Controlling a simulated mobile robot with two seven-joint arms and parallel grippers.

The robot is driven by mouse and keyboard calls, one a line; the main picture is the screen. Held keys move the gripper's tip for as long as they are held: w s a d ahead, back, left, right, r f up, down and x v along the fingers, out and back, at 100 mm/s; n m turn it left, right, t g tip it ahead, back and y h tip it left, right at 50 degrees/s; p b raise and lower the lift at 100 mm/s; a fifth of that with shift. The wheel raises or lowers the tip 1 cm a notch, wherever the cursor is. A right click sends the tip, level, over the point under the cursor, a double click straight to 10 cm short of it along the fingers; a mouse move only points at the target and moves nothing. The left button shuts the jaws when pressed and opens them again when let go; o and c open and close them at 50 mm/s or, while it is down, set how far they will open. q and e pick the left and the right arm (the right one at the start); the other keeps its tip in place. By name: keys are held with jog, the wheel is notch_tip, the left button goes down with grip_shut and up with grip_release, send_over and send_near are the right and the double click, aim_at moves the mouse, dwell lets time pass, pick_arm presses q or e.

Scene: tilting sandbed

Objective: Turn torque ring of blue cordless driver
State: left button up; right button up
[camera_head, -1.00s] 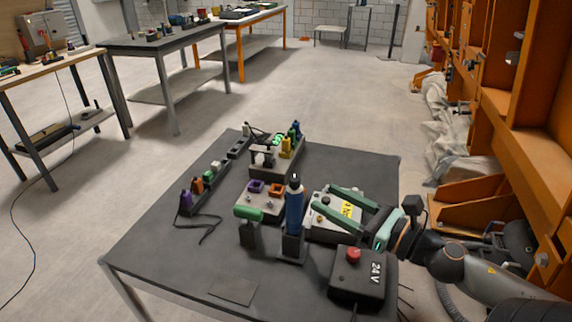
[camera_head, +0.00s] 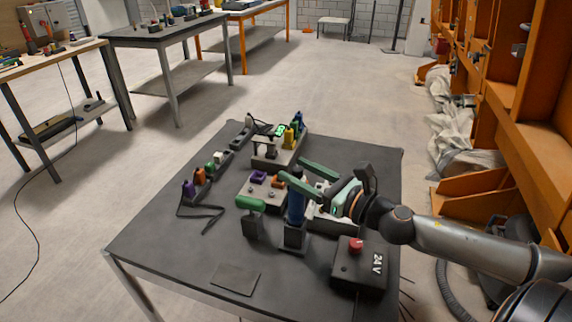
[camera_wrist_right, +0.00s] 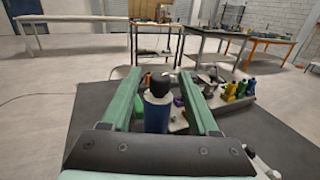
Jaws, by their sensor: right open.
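The blue cordless driver (camera_head: 297,208) stands upright in a dark holder (camera_head: 293,238) on the grey table. Its blue body and black top also show in the right wrist view (camera_wrist_right: 157,112). My right gripper (camera_head: 292,170) is open, with its green fingers on either side of the driver's top. In the right wrist view the driver's top lies between the two fingers (camera_wrist_right: 160,84), with a gap on the right; I cannot tell whether the left finger touches it. The torque ring cannot be made out clearly. My left gripper is not in view.
A green-topped tool (camera_head: 250,204) stands left of the driver. A black 24V box with a red button (camera_head: 358,265) is at the front right. The table's front left (camera_head: 170,245) is clear.

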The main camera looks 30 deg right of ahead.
aim_at(293, 169)
jog(key=shift+p+x, duration=0.35)
jog(key=shift+x, duration=1.55)
grip_shut()
